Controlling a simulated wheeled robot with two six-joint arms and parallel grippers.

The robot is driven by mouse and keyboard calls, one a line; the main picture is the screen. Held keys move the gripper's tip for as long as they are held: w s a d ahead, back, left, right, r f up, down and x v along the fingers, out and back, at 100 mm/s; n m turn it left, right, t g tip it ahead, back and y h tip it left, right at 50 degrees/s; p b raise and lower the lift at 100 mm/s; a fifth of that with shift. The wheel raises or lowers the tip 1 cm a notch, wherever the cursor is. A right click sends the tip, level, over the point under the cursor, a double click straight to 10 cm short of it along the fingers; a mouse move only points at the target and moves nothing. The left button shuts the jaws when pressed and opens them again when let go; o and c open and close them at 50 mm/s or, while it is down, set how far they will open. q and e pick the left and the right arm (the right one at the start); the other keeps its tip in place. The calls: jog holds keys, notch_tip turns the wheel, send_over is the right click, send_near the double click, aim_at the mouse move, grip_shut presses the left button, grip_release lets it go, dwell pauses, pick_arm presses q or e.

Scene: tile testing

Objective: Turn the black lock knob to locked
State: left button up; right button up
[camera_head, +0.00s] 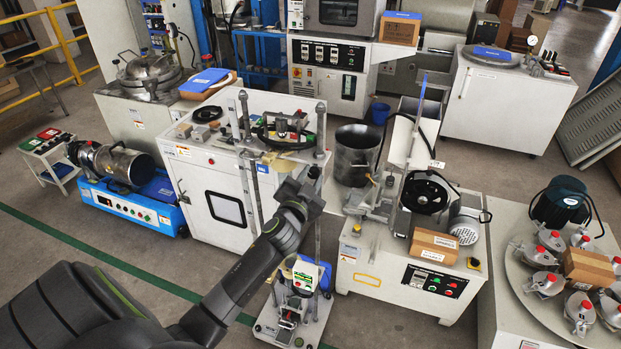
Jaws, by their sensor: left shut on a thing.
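My left arm comes in from the lower left, and its left gripper (314,174) is at the right-hand upright of a tall test stand (318,240) in the middle of the view. The gripper is small here and shut on what appears to be the black lock knob at that upright. The knob itself is mostly hidden by the jaws and wrist, so its turn position cannot be read. My right gripper is out of view.
A white cabinet machine (205,232) stands left of the stand. A white bench (352,296) with a black wheel (425,196) and a cardboard box (433,247) stands to the right. A round table (538,318) with several metal parts is at far right. Floor is open at lower left.

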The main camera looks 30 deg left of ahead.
pick_arm(q)
jog(key=m, duration=0.4)
jog(key=shift+m+p, duration=0.4)
jog(key=shift+f+m+p, duration=0.1)
jog(key=shift+m+p, duration=0.5)
jog(key=shift+m, duration=2)
jog(key=shift+h, duration=0.3)
jog(key=o, duration=1)
jog(key=shift+b+v, duration=1.1)
jog(key=shift+v, duration=7.65)
